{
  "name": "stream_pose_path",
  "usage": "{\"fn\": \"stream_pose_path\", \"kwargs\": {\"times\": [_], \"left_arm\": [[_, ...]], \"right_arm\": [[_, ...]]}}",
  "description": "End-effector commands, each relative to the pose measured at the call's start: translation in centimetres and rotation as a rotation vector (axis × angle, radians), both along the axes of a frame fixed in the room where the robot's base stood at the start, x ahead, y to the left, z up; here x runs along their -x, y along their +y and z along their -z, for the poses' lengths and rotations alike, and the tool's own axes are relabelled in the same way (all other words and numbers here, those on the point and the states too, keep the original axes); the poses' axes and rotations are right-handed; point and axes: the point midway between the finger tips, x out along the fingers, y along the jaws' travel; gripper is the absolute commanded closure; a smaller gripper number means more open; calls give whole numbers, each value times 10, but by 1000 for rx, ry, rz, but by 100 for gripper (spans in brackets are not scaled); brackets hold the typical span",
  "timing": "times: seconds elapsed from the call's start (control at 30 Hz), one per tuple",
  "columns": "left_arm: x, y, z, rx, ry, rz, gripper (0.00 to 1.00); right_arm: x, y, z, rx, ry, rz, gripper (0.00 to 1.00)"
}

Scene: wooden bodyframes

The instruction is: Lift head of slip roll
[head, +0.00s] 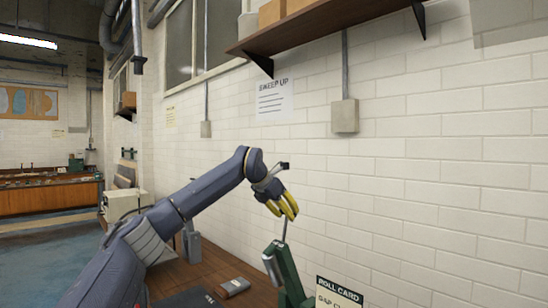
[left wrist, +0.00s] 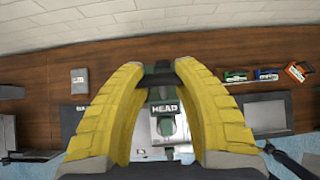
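The green slip roll (head: 288,272) stands at the bottom of the head view, partly cut off, with a thin grey rod rising from it. In the left wrist view, its grey part with the label HEAD (left wrist: 167,108) shows between my fingers, with a dark green block above it. My left gripper (head: 289,212) has yellow fingers and points down by the rod's top; whether it touches is unclear. In the left wrist view, the left gripper (left wrist: 159,66) has its fingers apart, on either side of the dark block. My right gripper is not in view.
A roll card (head: 338,292) stands right of the slip roll. A small grey box (head: 234,287) lies on the wooden bench, also seen in the left wrist view (left wrist: 80,82). The brick wall (head: 400,170) is close behind.

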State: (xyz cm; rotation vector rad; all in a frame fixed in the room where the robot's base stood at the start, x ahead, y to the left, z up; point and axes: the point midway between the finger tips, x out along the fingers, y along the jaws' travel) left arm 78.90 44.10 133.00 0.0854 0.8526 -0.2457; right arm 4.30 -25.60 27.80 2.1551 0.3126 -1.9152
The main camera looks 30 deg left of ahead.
Motion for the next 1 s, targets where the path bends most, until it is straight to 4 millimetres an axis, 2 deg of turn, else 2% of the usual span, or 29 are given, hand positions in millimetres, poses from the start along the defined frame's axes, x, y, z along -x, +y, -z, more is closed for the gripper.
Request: {"fn": "stream_pose_path", "kwargs": {"times": [0.03, 0.4, 0.57, 0.6, 0.7, 0.83, 1.0], "left_arm": [[9, 7, -75, 24, -111, -14, 43], [16, 10, -95, 24, -111, -16, 41], [19, 11, -104, 24, -111, -16, 37], [20, 11, -106, 25, -111, -15, 15], [22, 10, -108, 22, -106, -12, 15], [24, 8, -112, 20, -99, -8, 15], [28, 8, -122, 19, -99, -5, 15]], "right_arm": [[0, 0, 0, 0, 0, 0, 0], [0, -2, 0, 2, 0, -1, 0], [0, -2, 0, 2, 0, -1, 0], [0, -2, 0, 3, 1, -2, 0], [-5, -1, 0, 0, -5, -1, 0], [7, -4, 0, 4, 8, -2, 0], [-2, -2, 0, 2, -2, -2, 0]]}}
